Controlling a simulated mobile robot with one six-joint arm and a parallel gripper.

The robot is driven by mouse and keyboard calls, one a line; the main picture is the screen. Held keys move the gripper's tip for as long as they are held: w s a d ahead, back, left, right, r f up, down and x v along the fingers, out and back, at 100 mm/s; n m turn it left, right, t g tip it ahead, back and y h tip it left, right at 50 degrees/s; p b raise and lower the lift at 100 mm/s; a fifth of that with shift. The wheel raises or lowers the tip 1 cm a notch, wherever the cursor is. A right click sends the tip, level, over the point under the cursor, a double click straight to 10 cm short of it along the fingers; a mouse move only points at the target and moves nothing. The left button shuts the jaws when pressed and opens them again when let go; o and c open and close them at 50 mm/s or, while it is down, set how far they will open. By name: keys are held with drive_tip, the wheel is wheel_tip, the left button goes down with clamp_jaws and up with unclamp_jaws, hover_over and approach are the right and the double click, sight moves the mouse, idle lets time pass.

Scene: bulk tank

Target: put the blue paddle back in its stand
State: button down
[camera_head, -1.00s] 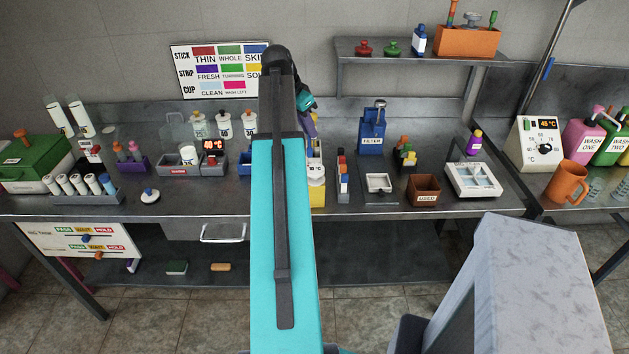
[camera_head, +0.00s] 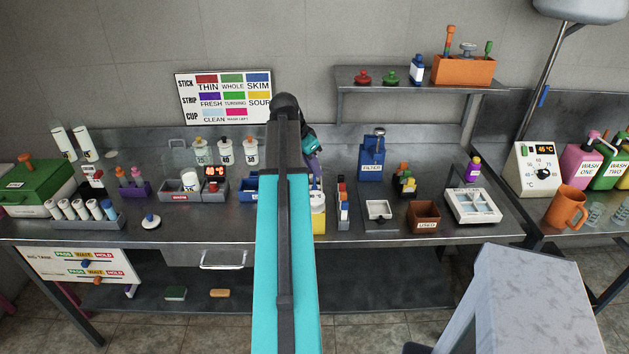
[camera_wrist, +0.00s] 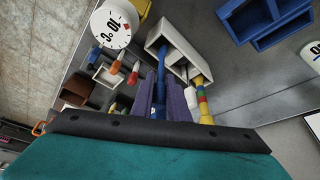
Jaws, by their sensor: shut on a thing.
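My gripper (camera_wrist: 166,102) shows purple fingers in the wrist view, closed around the blue paddle (camera_wrist: 161,68). The blue shaft runs out from between the fingers toward a pale grey stand (camera_wrist: 158,36) with open compartments. The shaft's far end overlaps one compartment; I cannot tell whether it is inside or only above it. In the head view my gripper (camera_head: 315,168) is over the middle of the bench, and my arm hides the stand and most of the paddle.
A round white dial (camera_wrist: 111,27) is close to the stand. A rack with orange- and red-tipped items (camera_wrist: 114,68) is beside it. A blue tray (camera_wrist: 262,18) lies on the other side. A blue filter box (camera_head: 371,162) and a brown box (camera_head: 424,215) are to the right.

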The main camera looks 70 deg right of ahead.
sight(314, 185)
drive_tip(key=shift+f, duration=0.95)
drive_tip(key=shift+f, duration=0.1)
drive_tip(key=shift+f+p, duration=0.7)
drive_tip(key=shift+f, duration=1.1)
drive_tip(key=shift+f, duration=0.15)
drive_tip(key=c, duration=1.7)
unclamp_jaws()
drive_tip(key=shift+r, duration=0.2)
drive_tip(key=shift+b+v, duration=1.35)
drive_tip(key=shift+v, duration=4.65)
